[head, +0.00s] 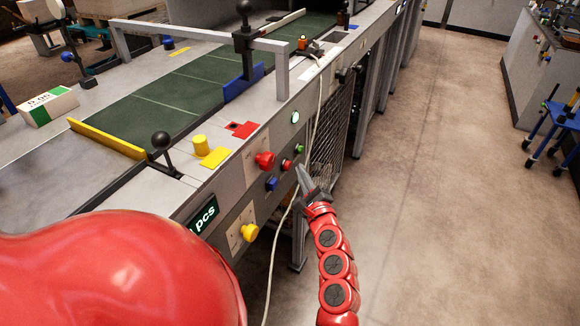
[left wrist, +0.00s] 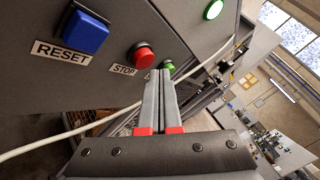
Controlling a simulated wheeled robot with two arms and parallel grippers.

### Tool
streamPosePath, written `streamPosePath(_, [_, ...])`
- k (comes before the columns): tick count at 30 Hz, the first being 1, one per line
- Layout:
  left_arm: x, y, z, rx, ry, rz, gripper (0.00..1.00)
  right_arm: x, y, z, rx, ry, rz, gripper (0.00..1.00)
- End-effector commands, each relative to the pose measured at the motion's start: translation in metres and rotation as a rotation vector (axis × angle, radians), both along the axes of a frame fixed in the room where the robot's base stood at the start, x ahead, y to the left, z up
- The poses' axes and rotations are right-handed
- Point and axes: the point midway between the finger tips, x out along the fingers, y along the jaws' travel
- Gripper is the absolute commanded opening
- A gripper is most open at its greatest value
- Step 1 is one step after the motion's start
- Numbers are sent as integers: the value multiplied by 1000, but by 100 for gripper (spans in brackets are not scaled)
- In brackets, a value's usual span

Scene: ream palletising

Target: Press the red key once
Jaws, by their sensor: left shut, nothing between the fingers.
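The small red key (head: 286,164) is on the side panel of the machine. In the left wrist view the red key (left wrist: 143,57) stands out from the panel above a label reading STOP. My left gripper (head: 299,170) is shut and empty, to the right of the red key in the head view. In the left wrist view its fingertips (left wrist: 160,80) lie just below and right of the red key, over part of the green key (left wrist: 168,67). I cannot tell whether they touch anything. My right gripper is out of view.
A blue RESET key (left wrist: 85,30) sits left of the red one. A larger red mushroom button (head: 265,160) and a yellow knob (head: 249,232) are nearby. A pale cable (head: 276,235) hangs down past the panel.

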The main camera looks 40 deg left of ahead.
Motion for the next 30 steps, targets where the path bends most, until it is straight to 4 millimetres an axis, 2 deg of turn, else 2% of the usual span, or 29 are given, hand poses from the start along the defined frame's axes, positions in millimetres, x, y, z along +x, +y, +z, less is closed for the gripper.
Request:
streamPosePath(10, [0, 0, 0, 0, 0, 0, 0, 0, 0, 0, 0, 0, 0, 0])
streamPosePath(18, [-2, 8, -2, -1, 0, 1, 0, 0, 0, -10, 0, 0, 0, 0])
streamPosePath(30, [-2, 9, 0, 0, 0, 0, 0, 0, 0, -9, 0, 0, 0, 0])
